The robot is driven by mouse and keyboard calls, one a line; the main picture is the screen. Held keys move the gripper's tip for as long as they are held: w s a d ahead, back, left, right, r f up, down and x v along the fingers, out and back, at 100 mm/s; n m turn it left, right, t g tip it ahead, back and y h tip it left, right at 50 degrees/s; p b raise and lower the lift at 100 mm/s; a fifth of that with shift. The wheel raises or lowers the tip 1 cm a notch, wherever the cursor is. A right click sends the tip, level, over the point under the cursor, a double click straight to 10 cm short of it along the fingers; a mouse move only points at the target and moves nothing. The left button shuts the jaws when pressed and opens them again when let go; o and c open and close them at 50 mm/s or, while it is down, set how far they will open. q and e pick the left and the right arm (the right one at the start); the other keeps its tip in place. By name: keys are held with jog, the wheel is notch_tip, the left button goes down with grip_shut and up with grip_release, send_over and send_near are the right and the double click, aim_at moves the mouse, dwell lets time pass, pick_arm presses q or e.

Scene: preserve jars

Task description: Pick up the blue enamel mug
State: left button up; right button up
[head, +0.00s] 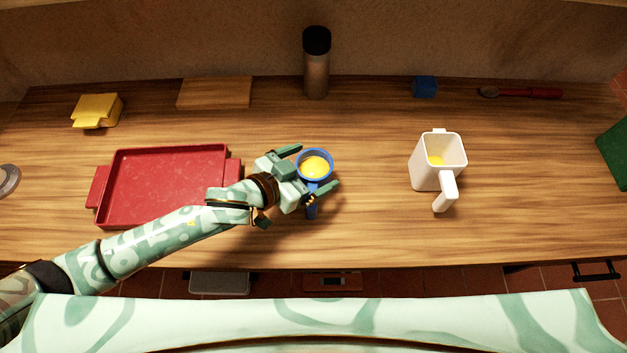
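The blue enamel mug (329,160) stands upright on the wooden counter near the middle of the head view, with something yellow inside. Its handle points towards the front edge. My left gripper (317,166) comes in from the left at the mug. Its fingers are spread wide, one at the mug's upper-left side and one at its lower-right side, and look wider apart than the mug. Part of the mug's left side is hidden by the gripper. My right gripper is out of view.
A white square jug (424,175) with yellow contents stands to the right. A red tray (160,180) lies under my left arm. Along the back are a yellow block-shaped item (97,110), a wooden board (214,93), a tall flask (316,70), a blue cube (424,87) and a red-handled spoon (530,92).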

pick_arm(q)
jog(key=c, duration=1.6)
